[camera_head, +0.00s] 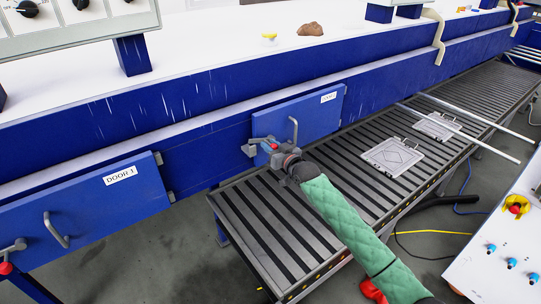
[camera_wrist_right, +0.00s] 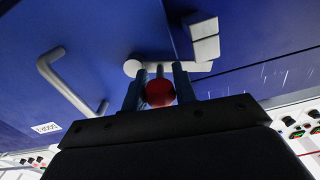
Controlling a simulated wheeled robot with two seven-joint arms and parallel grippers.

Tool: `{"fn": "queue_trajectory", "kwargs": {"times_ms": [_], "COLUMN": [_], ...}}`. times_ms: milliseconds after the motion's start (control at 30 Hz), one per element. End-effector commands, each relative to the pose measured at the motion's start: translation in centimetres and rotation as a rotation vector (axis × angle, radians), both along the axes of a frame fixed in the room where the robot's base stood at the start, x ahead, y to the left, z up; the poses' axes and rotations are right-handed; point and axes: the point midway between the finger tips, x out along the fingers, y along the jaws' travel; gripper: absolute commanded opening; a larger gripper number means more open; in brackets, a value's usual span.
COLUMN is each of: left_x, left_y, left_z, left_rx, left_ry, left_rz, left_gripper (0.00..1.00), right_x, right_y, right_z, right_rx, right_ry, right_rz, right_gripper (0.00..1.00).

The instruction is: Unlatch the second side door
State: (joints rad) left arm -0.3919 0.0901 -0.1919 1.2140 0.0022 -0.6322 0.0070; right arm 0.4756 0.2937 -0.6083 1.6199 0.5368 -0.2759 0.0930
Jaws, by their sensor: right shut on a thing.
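The second side door (camera_head: 311,108) is a blue panel on the side of the long blue machine, with a small white label and a grey bar handle (camera_head: 293,130). The handle also shows in the right wrist view (camera_wrist_right: 66,76). A grey latch lever (camera_head: 256,143) sits at the door's lower left; in the wrist view the latch (camera_wrist_right: 203,38) lies across a panel edge. My right gripper (camera_head: 276,148) is shut on the latch's red knob (camera_wrist_right: 160,92), with a finger on each side of it. My left gripper is not in view.
Door 1 (camera_head: 92,205), with its own handle and red-knobbed latch (camera_head: 8,262), is at the left. A slatted conveyor (camera_head: 345,160) runs under my right arm, carrying flat grey plates (camera_head: 393,157) and metal bars. A white control panel (camera_head: 500,250) stands at lower right.

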Motion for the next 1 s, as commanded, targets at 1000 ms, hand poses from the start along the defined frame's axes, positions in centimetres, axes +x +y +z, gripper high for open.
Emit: {"fn": "queue_trajectory", "kwargs": {"times_ms": [1000], "left_x": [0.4], "left_y": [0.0], "left_z": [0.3], "left_rx": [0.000], "left_ry": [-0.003], "left_rz": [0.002], "left_gripper": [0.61], "right_x": [1.5], "right_y": [-1.6], "right_z": [2.4], "right_rx": [0.745], "right_ry": [0.539], "right_rz": [0.001], "right_gripper": [0.00]}}
